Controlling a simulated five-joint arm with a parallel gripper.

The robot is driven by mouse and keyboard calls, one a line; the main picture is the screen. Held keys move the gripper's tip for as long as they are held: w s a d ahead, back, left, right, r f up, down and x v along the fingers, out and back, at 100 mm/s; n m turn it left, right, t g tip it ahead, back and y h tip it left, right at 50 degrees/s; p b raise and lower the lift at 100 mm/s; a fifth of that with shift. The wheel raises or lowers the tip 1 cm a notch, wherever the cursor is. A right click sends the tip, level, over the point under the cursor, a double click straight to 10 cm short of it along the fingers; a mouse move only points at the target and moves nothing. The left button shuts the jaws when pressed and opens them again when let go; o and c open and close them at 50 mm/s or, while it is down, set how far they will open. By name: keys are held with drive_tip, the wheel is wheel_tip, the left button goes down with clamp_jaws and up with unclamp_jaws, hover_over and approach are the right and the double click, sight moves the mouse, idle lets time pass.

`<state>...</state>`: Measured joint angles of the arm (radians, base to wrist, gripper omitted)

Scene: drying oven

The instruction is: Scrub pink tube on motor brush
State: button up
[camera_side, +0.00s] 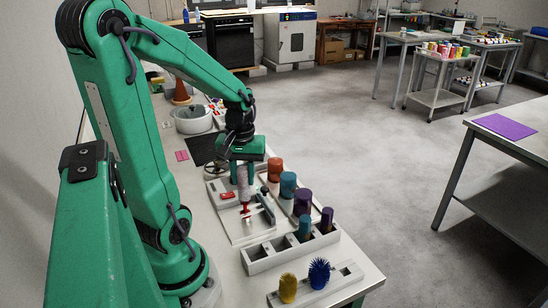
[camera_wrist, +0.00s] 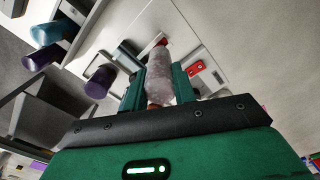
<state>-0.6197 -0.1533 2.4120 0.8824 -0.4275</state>
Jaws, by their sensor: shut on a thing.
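My gripper (camera_side: 242,172) is shut on a pale pink, see-through tube (camera_side: 243,186), held upright above a white base plate (camera_side: 238,228). In the wrist view the tube (camera_wrist: 159,78) sits between the green fingers of my gripper (camera_wrist: 159,88). A red and white piece (camera_side: 246,209) shows just below the tube. It looks like part of the motor brush, and I cannot tell whether it is inside the tube. A red block (camera_side: 227,195) on the plate also shows in the wrist view (camera_wrist: 195,67).
Orange (camera_side: 274,169), teal (camera_side: 288,185) and purple (camera_side: 303,202) tubes stand in a rack to the right. A grey compartment rack (camera_side: 262,262) stands in front. Yellow (camera_side: 288,288) and blue (camera_side: 319,273) brushes stand in a holder at the table's front edge.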

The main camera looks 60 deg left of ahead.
drive_tip(key=shift+r, duration=3.2)
